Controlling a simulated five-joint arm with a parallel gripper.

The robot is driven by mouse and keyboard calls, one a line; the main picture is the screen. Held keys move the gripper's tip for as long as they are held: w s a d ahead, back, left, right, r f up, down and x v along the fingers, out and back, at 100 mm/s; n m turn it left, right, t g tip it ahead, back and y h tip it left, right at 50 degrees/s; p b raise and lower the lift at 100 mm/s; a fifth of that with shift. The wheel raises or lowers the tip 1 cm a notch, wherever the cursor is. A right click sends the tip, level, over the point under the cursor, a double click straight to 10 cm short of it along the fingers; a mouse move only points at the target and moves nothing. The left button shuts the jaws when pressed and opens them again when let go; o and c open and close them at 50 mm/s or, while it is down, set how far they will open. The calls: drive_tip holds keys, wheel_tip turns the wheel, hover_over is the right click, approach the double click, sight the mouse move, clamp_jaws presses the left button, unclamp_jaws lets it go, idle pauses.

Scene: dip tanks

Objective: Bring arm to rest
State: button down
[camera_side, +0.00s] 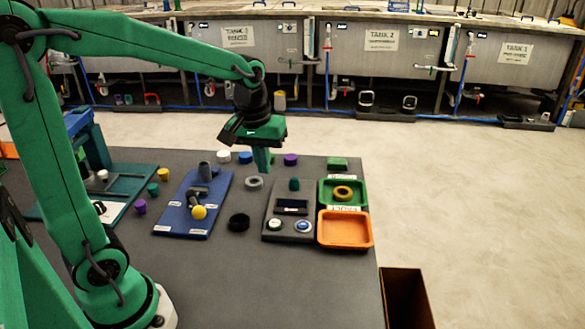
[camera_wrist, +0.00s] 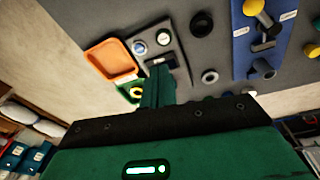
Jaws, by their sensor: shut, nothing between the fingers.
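My gripper (camera_side: 262,160) is at the end of my green arm, above the far part of the dark table (camera_side: 290,285), pointing down. Its fingers are closed together with nothing between them. In the wrist view the closed fingers (camera_wrist: 157,88) show as a green block in front of the grey button panel. In the side view my gripper hangs behind a grey ring (camera_side: 254,183), and the grey panel (camera_side: 270,229) with two round buttons is to its lower right. I cannot tell how high the fingertips are above the table.
A blue board (camera_side: 180,217) with a yellow ball lies left of a black ring (camera_side: 239,222). An orange tray (camera_side: 345,243) and a green tray (camera_side: 328,193) holding a yellow ring stand at right. Several coloured caps lie near the far edge. Tanks (camera_side: 380,55) line the back.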

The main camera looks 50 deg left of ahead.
drive_tip(key=s+d+r+m+t, duration=0.1)
drive_tip(key=s+r+m+t, duration=0.1)
drive_tip(key=s, duration=0.4)
drive_tip(key=s+d+r+m+t, duration=0.2)
drive_tip(key=s+m, duration=0.2)
drive_tip(key=s, duration=0.3)
drive_tip(key=shift+m, duration=0.4)
drive_tip(key=shift+s, duration=0.1)
idle(0.4)
